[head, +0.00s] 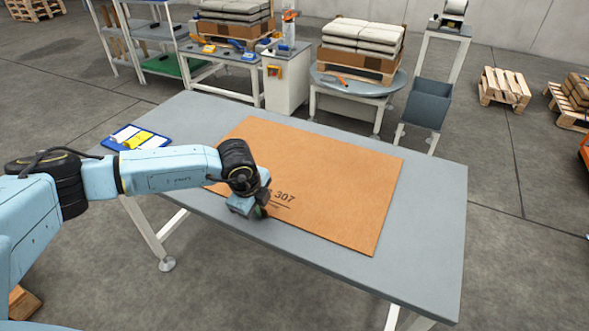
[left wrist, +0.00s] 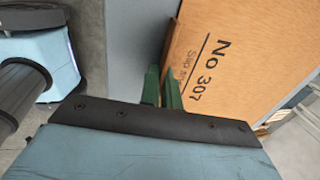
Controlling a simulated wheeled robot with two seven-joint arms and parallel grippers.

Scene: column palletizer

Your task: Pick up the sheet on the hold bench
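The sheet (head: 325,175) is a flat orange-brown board printed "307", lying on the grey hold bench (head: 430,230). In the left wrist view the sheet (left wrist: 255,50) shows its "No 307" print and a darker strip along its near edge. My left gripper (head: 262,210) is at the sheet's near edge, by the print. Its green fingers (left wrist: 162,88) stand close together at that edge, with a narrow gap between them. Whether they pinch the sheet is unclear, as the tips are partly hidden. My right gripper is in neither view.
A blue clipboard (head: 135,138) with a yellow item lies at the bench's far left corner. Behind stand a tool table (head: 222,55), a turntable (head: 355,85) with a loaded pallet and a grey bin (head: 428,102). The bench's right end is clear.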

